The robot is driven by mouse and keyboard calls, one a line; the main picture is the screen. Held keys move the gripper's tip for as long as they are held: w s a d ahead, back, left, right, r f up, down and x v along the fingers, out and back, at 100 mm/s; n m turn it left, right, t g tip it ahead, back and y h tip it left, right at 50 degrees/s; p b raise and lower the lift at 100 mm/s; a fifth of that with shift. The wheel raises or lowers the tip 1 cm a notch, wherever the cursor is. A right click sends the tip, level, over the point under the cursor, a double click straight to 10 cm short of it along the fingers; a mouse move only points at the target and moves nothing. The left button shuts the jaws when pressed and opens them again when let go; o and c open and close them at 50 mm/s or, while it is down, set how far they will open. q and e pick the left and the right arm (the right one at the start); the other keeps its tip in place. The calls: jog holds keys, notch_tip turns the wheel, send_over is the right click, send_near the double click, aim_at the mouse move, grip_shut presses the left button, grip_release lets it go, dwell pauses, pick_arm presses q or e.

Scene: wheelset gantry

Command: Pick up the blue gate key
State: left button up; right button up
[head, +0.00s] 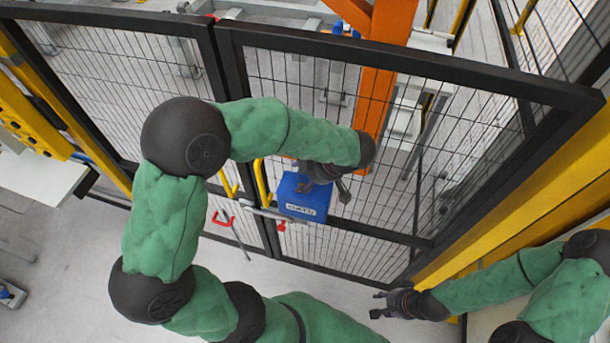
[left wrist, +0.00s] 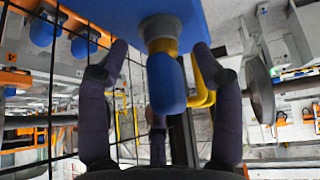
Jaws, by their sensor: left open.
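The blue gate key (left wrist: 166,84) shows in the left wrist view as a blue grip on a yellow shaft, joined by a pale collar to a blue box. In the head view the blue box (head: 303,207), with a white label, is on the black-framed gate; I cannot make out the key there. My left gripper (head: 325,187) is over the box. In the left wrist view its open fingers (left wrist: 159,70) stand on either side of the key, with gaps visible on both sides. My right gripper (head: 380,304) is open and empty, low at the right, away from the box.
The mesh gate (head: 385,62) spans the view, with a yellow handle (head: 263,182) and red-handled latch parts (head: 222,218) beside the box. An orange post (head: 385,80) stands behind. Yellow posts flank the gate. The floor before it is clear.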

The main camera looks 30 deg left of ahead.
pick_arm(q)
jog(key=shift+f, duration=0.1)
jog(key=c, duration=1.3)
